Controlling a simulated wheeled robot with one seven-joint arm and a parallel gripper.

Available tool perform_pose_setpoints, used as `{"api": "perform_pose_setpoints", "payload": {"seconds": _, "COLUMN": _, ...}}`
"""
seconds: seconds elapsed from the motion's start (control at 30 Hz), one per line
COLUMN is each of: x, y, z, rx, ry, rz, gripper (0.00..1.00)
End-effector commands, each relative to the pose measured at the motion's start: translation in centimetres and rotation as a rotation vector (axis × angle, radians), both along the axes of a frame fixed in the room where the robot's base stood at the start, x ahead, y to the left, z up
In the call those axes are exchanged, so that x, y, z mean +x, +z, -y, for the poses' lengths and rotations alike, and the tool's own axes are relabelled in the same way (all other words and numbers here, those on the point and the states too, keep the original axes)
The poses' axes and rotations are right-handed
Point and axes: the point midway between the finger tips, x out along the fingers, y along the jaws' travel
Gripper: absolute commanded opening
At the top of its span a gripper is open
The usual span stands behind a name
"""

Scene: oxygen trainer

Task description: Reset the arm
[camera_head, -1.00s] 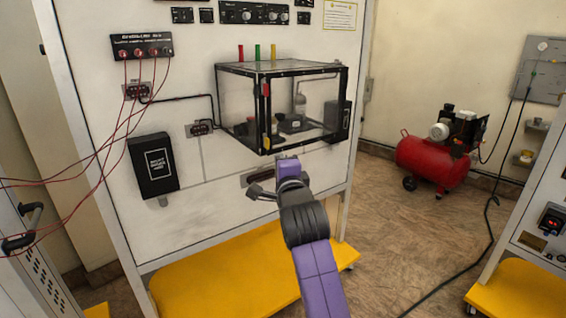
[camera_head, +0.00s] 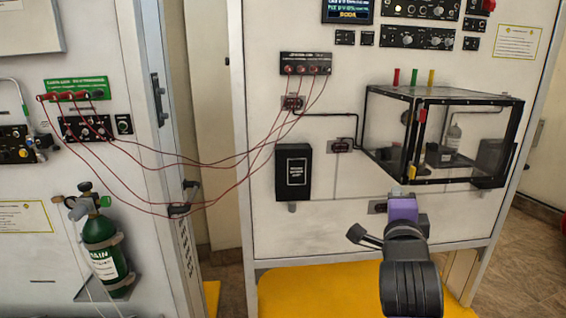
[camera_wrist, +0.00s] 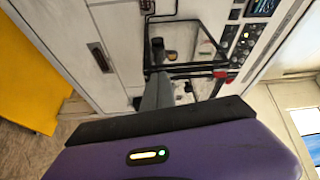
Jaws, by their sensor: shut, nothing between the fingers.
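My arm rises from the lower right in the head view, with a black joint and a purple link in front of the panel. My gripper (camera_head: 362,236) shows as small dark prongs left of the wrist, below the clear chamber. In the wrist view my gripper (camera_wrist: 157,80) is a narrow grey shape beyond the purple housing. It looks shut and holds nothing. The clear black-framed chamber (camera_head: 445,136) is mounted on the white panel (camera_head: 335,228) above the wrist; it also shows in the wrist view (camera_wrist: 190,50).
A black box (camera_head: 294,172) hangs left of the chamber. Red cables (camera_head: 235,183) sag between the panel and the left cabinet. A green cylinder (camera_head: 105,246) stands at left. A yellow base (camera_head: 325,290) lies under the panel. Open space shows between the panel front and my arm.

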Motion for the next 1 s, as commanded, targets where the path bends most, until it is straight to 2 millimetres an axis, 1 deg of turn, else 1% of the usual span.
{"api": "perform_pose_setpoints", "payload": {"seconds": 0.1, "x": -0.4, "y": 2.7, "z": -1.0, "rx": -0.163, "ry": 0.027, "rz": 0.036, "gripper": 0.00}}
{"api": "perform_pose_setpoints", "payload": {"seconds": 0.13, "x": -0.6, "y": 3.1, "z": -1.4, "rx": -0.208, "ry": 0.033, "rz": 0.043, "gripper": 0.00}}
{"api": "perform_pose_setpoints", "payload": {"seconds": 0.23, "x": -1.7, "y": 3.2, "z": -2.6, "rx": -0.361, "ry": 0.055, "rz": 0.052, "gripper": 0.00}}
{"api": "perform_pose_setpoints", "payload": {"seconds": 0.3, "x": -2.9, "y": 2.5, "z": -3.4, "rx": -0.475, "ry": 0.068, "rz": 0.053, "gripper": 0.00}}
{"api": "perform_pose_setpoints", "payload": {"seconds": 0.37, "x": -4.0, "y": 1.6, "z": -4.0, "rx": -0.570, "ry": 0.076, "rz": 0.050, "gripper": 0.00}}
{"api": "perform_pose_setpoints", "payload": {"seconds": 0.47, "x": -6.2, "y": -0.3, "z": -5.0, "rx": -0.718, "ry": 0.091, "rz": 0.041, "gripper": 0.00}}
{"api": "perform_pose_setpoints", "payload": {"seconds": 0.57, "x": -8.9, "y": -2.9, "z": -5.7, "rx": -0.861, "ry": 0.106, "rz": 0.027, "gripper": 0.00}}
{"api": "perform_pose_setpoints", "payload": {"seconds": 0.6, "x": -10.1, "y": -4.0, "z": -6.0, "rx": -0.918, "ry": 0.111, "rz": 0.020, "gripper": 0.00}}
{"api": "perform_pose_setpoints", "payload": {"seconds": 0.67, "x": -12.0, "y": -5.6, "z": -6.5, "rx": -0.997, "ry": 0.120, "rz": 0.009, "gripper": 0.00}}
{"api": "perform_pose_setpoints", "payload": {"seconds": 0.7, "x": -13.3, "y": -6.6, "z": -6.7, "rx": -1.044, "ry": 0.127, "rz": 0.003, "gripper": 0.00}}
{"api": "perform_pose_setpoints", "payload": {"seconds": 0.77, "x": -15.3, "y": -8.1, "z": -7.0, "rx": -1.112, "ry": 0.135, "rz": -0.009, "gripper": 0.00}}
{"api": "perform_pose_setpoints", "payload": {"seconds": 0.8, "x": -16.7, "y": -9.1, "z": -7.2, "rx": -1.151, "ry": 0.142, "rz": -0.017, "gripper": 0.00}}
{"api": "perform_pose_setpoints", "payload": {"seconds": 0.87, "x": -18.8, "y": -10.4, "z": -7.4, "rx": -1.208, "ry": 0.150, "rz": -0.030, "gripper": 0.00}}
{"api": "perform_pose_setpoints", "payload": {"seconds": 1.0, "x": -23.7, "y": -13.2, "z": -7.8, "rx": -1.315, "ry": 0.174, "rz": -0.065, "gripper": 0.00}}
